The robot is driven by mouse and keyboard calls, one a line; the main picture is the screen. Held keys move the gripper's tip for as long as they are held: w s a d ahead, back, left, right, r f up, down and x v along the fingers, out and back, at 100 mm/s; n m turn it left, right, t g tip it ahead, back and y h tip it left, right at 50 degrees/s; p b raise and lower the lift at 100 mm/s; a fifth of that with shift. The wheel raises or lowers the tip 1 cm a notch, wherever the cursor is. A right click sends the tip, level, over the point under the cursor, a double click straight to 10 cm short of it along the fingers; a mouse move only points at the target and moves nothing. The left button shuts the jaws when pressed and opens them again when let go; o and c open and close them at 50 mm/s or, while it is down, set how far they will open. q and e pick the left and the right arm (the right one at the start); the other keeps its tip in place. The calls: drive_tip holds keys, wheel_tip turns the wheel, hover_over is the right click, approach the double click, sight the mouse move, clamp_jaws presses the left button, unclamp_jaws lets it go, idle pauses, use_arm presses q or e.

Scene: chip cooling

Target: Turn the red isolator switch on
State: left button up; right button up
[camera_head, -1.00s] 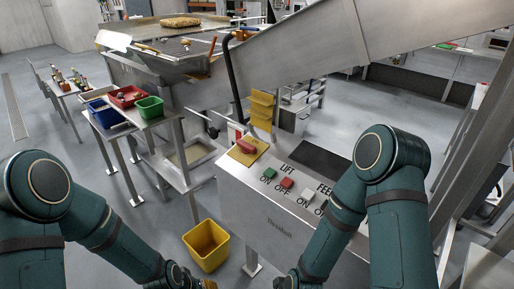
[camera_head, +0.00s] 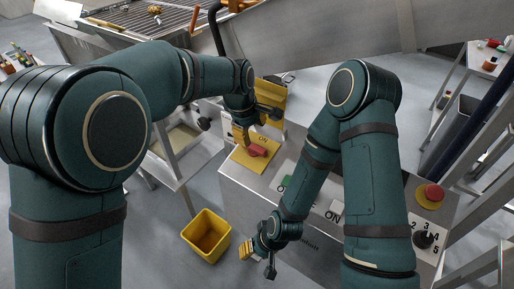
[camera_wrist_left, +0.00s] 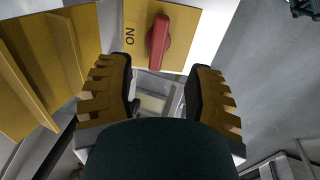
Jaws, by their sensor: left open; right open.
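The red isolator switch (camera_head: 257,150) sits on a yellow plate (camera_head: 240,160) at the panel's far left corner. In the left wrist view the red handle (camera_wrist_left: 158,42) lies parallel to the printed ON, with ON beside it. My left gripper (camera_head: 244,136) is open just beyond the switch, close above the plate. In the wrist view its yellow fingers (camera_wrist_left: 162,72) are spread, with the handle's near end in line with the gap; I cannot tell whether they touch it. My right gripper (camera_head: 246,250) is open and empty, low in front of the panel.
A yellow bin (camera_head: 207,237) stands on the floor left of the panel. The panel also carries a green button (camera_head: 285,182), a red emergency button (camera_head: 432,193) and a black dial (camera_head: 423,239). My right arm crosses over the panel.

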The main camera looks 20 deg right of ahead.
sight(257, 148)
use_arm(q)
drive_tip(key=b+x, duration=0.1)
drive_tip(key=x, duration=0.9)
drive_tip(key=shift+w+d+f+b, duration=0.1)
drive_tip(key=shift+w+f+b, duration=0.15)
drive_tip(key=shift+f+b, duration=0.1)
drive_tip(key=shift+o, duration=0.2)
clamp_jaws()
